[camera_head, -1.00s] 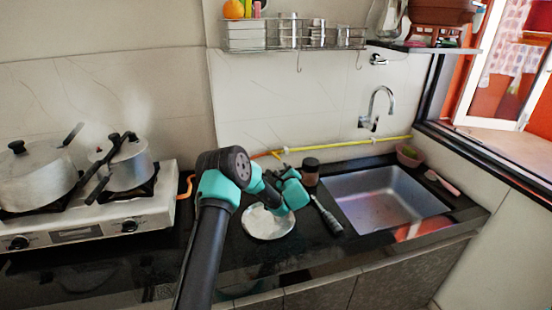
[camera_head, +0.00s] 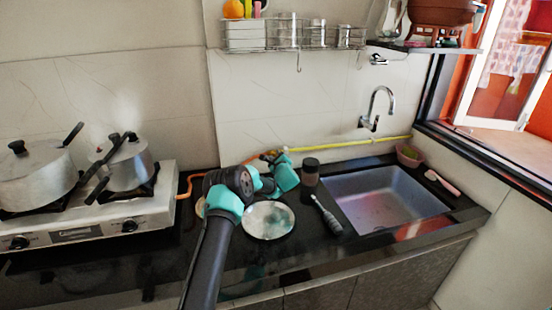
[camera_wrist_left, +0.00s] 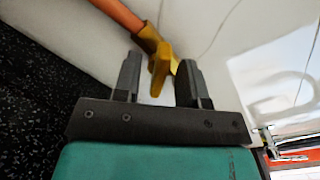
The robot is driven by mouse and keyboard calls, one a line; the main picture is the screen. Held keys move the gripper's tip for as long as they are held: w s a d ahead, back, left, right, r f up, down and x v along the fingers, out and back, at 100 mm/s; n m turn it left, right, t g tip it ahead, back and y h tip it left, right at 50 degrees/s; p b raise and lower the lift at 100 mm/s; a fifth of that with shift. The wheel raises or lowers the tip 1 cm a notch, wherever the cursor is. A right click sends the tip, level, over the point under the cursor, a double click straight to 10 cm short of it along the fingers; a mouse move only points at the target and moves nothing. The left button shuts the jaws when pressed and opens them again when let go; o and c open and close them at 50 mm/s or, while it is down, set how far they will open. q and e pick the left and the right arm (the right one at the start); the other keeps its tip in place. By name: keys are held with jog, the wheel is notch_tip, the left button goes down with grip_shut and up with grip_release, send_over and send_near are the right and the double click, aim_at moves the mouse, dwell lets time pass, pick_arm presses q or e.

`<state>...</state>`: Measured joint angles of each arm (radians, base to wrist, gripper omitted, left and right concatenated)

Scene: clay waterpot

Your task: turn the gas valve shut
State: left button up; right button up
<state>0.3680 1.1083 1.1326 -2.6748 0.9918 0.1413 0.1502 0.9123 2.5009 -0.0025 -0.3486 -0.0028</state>
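The yellow gas valve handle (camera_wrist_left: 160,66) shows in the left wrist view, on a pipe at the wall with an orange hose (camera_wrist_left: 118,14) joined to it. My left gripper (camera_wrist_left: 158,72) is open, with one dark finger on each side of the handle. I cannot tell whether either finger touches it. In the head view my left gripper (camera_head: 281,158) reaches the wall by the yellow pipe (camera_head: 350,143), and the hand largely hides the valve there. My right gripper is in neither view.
A round metal plate (camera_head: 268,221), a dark jar (camera_head: 310,172) and a slim tool (camera_head: 327,216) lie near my left arm. The sink (camera_head: 385,200) is to the right. A stove (camera_head: 100,220) with pots stands left. A wire rack (camera_head: 290,35) hangs above.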

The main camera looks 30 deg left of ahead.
pick_arm(q)
jog(key=shift+c, duration=0.4)
jog(key=c, duration=0.6)
jog(key=shift+m, duration=0.4)
jog(key=shift+w+m, duration=0.1)
jog(key=shift+m, duration=3.9)
jog(key=o, duration=0.7)
